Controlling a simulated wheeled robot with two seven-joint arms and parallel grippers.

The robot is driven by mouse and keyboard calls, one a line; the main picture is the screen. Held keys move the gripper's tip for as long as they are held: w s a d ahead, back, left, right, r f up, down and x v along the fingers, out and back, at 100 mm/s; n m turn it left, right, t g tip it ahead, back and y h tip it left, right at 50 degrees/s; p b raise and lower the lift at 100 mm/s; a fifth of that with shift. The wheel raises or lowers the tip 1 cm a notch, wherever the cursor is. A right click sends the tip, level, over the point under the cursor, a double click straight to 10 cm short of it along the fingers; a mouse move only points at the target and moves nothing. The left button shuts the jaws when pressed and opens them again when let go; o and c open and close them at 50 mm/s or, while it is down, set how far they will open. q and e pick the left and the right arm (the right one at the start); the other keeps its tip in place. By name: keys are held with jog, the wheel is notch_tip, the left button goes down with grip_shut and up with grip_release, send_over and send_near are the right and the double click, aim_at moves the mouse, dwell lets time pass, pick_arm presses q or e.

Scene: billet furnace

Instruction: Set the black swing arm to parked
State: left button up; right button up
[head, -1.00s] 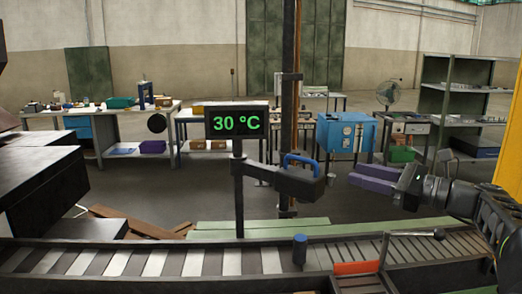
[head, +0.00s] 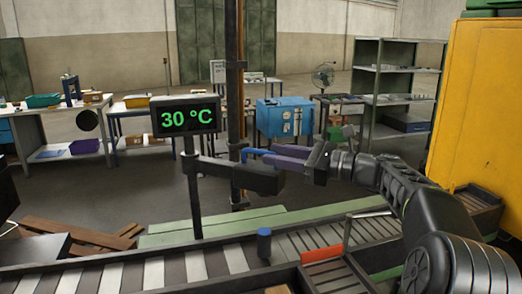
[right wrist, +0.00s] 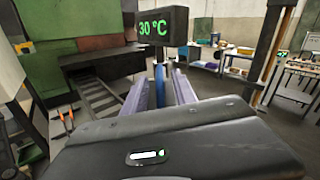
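The black swing arm (head: 240,176) reaches right from the post below the 30 °C display, level above the conveyor. Its blue handle (head: 253,152) stands on top near the free end, partly hidden by my right gripper's purple fingers (head: 277,157). In the right wrist view the blue handle (right wrist: 160,80) shows upright between the two spread fingers (right wrist: 161,92), with gaps visible beside it. The right gripper looks open; I cannot tell whether either finger touches the handle. My left gripper is not in view.
The display (head: 186,117) stands on the post left of the swing arm. Below runs the roller conveyor (head: 180,268) with a blue-topped peg (head: 264,243) and a red block (head: 322,253). A dark vertical column (head: 232,100) rises behind the arm. A yellow cabinet (head: 475,110) stands right.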

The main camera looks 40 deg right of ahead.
aim_at(261, 152)
jog(key=shift+p+x, duration=0.45)
jog(key=shift+x, duration=1.85)
jog(key=shift+c, duration=0.3)
grip_shut()
